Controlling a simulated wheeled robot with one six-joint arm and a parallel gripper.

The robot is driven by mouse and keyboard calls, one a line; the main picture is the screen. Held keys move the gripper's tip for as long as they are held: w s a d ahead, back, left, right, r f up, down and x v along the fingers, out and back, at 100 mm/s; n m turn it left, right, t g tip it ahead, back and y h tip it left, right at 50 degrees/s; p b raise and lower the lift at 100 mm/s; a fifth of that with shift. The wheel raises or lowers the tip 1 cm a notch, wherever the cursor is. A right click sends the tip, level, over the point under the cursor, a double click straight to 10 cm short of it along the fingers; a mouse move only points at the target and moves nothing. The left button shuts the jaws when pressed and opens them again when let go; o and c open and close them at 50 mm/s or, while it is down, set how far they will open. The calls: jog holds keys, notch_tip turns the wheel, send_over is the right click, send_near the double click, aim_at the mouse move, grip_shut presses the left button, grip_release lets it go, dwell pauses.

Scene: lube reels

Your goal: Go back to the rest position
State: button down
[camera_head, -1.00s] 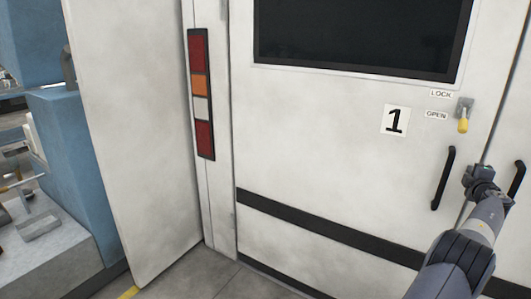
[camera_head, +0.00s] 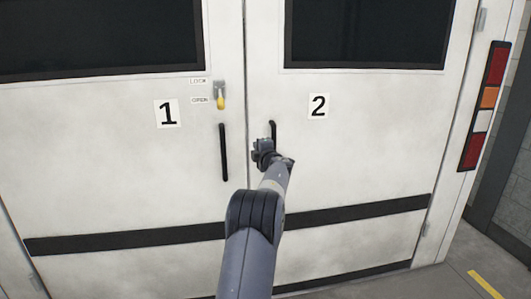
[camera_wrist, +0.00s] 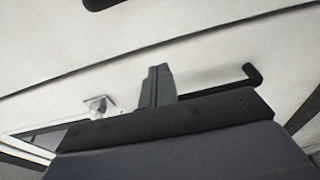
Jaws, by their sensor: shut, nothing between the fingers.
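My gripper (camera_head: 262,150) is at the end of my raised arm, in front of the double doors. In the head view it overlaps the lower part of the black handle (camera_head: 272,130) of door 2; whether it touches cannot be told. The wrist view shows the two fingers (camera_wrist: 157,86) shut together with nothing between them. A black handle (camera_wrist: 252,75) shows to their right in that view, and part of it is hidden behind the gripper body.
Door 1 (camera_head: 110,150) and door 2 (camera_head: 365,150) appear closed. Door 1 has a black handle (camera_head: 223,153) and a yellow-tipped latch (camera_head: 221,97) by OPEN and LOCK labels. A light panel (camera_head: 484,105) is on the right frame. Some floor (camera_head: 450,275) is clear at lower right.

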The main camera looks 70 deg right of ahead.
jog(key=shift+s+a, duration=0.25)
jog(key=shift+s, duration=0.55)
jog(key=shift+s+a, duration=0.25)
jog(key=shift+s, duration=0.55)
